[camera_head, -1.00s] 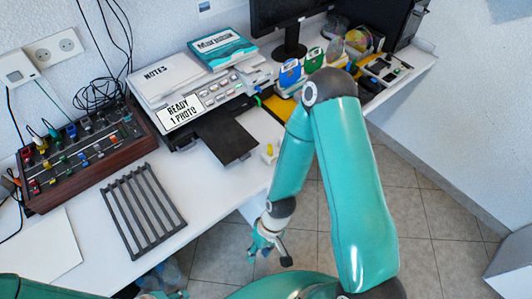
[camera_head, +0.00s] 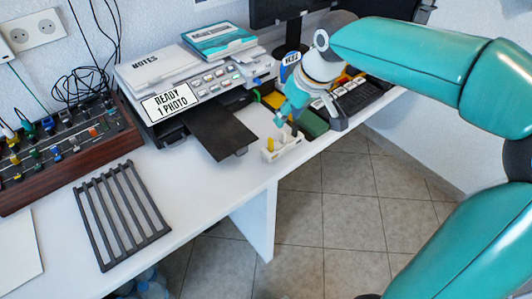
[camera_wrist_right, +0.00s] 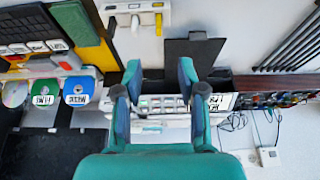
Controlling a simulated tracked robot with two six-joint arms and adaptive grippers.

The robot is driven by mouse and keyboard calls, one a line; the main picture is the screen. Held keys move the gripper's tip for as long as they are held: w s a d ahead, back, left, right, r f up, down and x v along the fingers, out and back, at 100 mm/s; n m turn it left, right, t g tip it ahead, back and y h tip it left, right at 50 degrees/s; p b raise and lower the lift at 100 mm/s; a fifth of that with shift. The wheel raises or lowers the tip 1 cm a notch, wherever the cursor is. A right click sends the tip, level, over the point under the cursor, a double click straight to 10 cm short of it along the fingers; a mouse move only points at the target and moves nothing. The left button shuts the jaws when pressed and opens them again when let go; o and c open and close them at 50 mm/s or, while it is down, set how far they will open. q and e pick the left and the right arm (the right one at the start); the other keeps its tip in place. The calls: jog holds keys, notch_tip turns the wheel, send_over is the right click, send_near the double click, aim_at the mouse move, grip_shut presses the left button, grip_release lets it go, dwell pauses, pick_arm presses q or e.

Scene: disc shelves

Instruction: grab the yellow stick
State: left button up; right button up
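A small yellow stick (camera_head: 270,145) stands at the left end of a white holder (camera_head: 283,150) by the desk's front edge. In the right wrist view a yellow stick (camera_wrist_right: 158,24) shows at the top, on the white holder (camera_wrist_right: 135,8); a second small yellow piece shows at the holder's other end. My right gripper (camera_head: 287,124) points down just above and behind the holder. In the right wrist view its two fingers (camera_wrist_right: 159,76) are apart with nothing held between them. My left gripper is not in view.
A black tray (camera_head: 220,133) lies left of the holder, before a printer (camera_head: 200,95). A dark rack (camera_head: 122,215) and a mixer (camera_head: 60,150) are further left. Green and yellow pieces and disc stands (camera_wrist_right: 78,91) are close to my right gripper.

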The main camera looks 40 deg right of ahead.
jog(key=b, duration=0.1)
send_near(271, 140)
jog(key=x, duration=0.5)
jog(key=shift+s+f, duration=0.1)
jog(key=shift+s, duration=0.1)
jog(key=shift+w+b+x, duration=0.1)
jog(key=shift+b+x, duration=0.1)
jog(key=shift+x, duration=1.2)
jog(key=shift+w+b+x, duration=0.15)
jog(key=shift+b+x, duration=0.05)
jog(key=shift+x, duration=1.2)
jog(key=shift+c, duration=0.2)
grip_shut()
